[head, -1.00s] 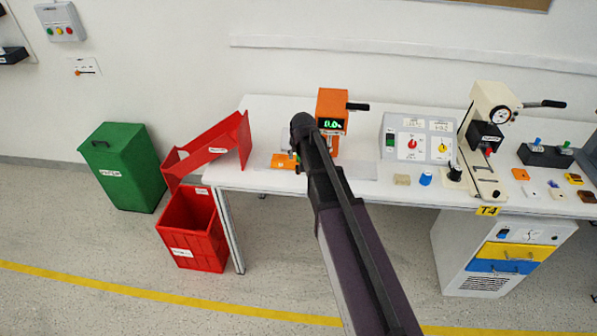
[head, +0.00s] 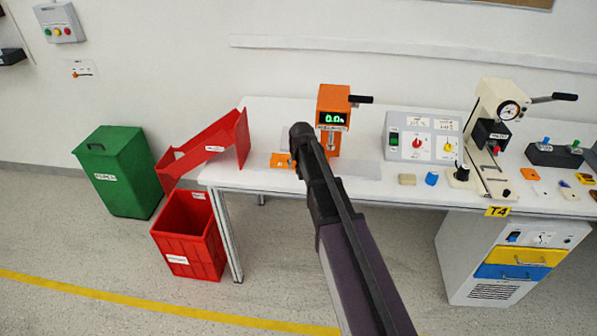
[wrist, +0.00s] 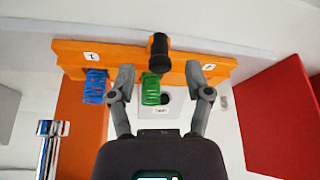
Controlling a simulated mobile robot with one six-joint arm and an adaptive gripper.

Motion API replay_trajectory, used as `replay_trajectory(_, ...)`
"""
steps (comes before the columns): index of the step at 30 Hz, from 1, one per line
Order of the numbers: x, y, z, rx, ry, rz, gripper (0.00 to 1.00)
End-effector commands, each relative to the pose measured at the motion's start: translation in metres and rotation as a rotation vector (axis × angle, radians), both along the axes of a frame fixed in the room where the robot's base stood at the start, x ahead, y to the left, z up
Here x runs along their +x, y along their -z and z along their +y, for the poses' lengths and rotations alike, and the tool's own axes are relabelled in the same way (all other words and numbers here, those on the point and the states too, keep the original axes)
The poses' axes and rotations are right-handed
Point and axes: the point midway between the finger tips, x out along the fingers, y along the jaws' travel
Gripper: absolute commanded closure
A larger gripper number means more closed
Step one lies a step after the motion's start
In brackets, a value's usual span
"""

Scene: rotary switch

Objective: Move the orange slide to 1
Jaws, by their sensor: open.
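The orange slide (wrist: 175,62) is a flat bar with a white label near each end in the wrist view. In the head view, part of the slide (head: 281,160) shows left of my arm, which hides the rest.
The orange press (head: 333,101) with a green display stands beside my gripper on the white table. A red tray (head: 216,148) is to the left, above a red bin (head: 190,242). A grey control box (head: 423,137) stands to the right.

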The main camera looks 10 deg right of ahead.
Motion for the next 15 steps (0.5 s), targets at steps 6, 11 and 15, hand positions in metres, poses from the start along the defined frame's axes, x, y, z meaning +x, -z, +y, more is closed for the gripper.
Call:
replay_trajectory(6,0.006,0.016,-0.001,0.000,0.000,0.000,0.35)
replay_trajectory(11,0.008,0.019,-0.001,0.000,0.000,0.000,0.35)
replay_trajectory(15,0.008,0.020,-0.001,0.000,0.000,0.000,0.35)
